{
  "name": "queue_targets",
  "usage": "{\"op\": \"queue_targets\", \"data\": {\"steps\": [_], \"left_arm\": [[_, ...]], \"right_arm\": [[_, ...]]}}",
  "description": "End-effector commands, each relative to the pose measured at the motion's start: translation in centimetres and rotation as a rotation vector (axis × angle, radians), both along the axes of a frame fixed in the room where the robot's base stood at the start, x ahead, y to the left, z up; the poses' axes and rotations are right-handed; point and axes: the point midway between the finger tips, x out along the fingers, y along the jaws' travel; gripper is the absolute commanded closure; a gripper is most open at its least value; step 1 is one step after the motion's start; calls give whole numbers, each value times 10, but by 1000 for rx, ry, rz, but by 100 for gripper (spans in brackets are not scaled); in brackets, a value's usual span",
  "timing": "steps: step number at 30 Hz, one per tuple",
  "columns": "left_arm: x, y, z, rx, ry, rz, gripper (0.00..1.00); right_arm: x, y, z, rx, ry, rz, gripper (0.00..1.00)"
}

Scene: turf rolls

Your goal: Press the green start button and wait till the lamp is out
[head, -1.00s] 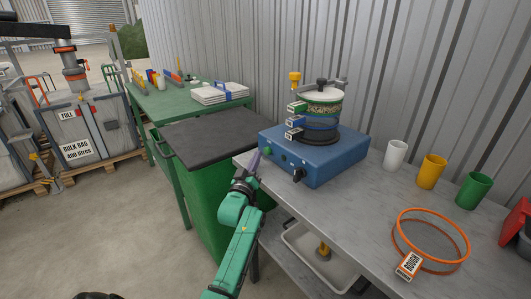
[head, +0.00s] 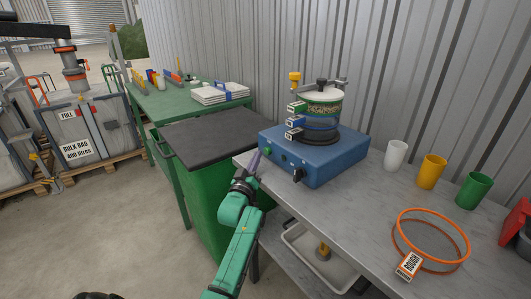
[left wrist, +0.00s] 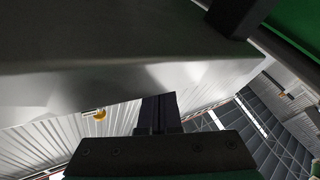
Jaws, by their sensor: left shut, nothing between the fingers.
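A blue sieve shaker (head: 325,160) stands on the grey bench with a stack of sieves (head: 320,112) clamped on top. Its front panel carries a green button (head: 267,150) at the left end, small dark fittings and a black knob (head: 298,174). I cannot clearly pick out a lit lamp on the panel. My left gripper (head: 255,160) is shut and empty, its tip just left of and close to the green button; I cannot tell whether it touches. In the left wrist view the dark closed fingers (left wrist: 158,112) point away from the camera. My right gripper is not in view.
White, yellow (head: 432,171) and green cups stand right of the shaker. An orange-rimmed sieve (head: 430,240) lies near the bench front. A green bin with a dark lid (head: 215,131) stands left of the bench. A white tray (head: 320,258) sits below.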

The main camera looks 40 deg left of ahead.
Motion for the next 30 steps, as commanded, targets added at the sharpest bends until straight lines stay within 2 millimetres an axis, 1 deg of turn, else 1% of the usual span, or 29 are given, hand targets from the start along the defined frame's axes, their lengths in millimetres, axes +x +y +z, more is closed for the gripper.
{"op": "queue_targets", "data": {"steps": [5,13,30], "left_arm": [[0,0,0,0,0,0,100],[8,-3,0,-1,0,0,100],[11,-3,0,-1,0,0,100]], "right_arm": [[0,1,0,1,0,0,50],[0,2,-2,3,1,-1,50],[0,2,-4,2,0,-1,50]]}}
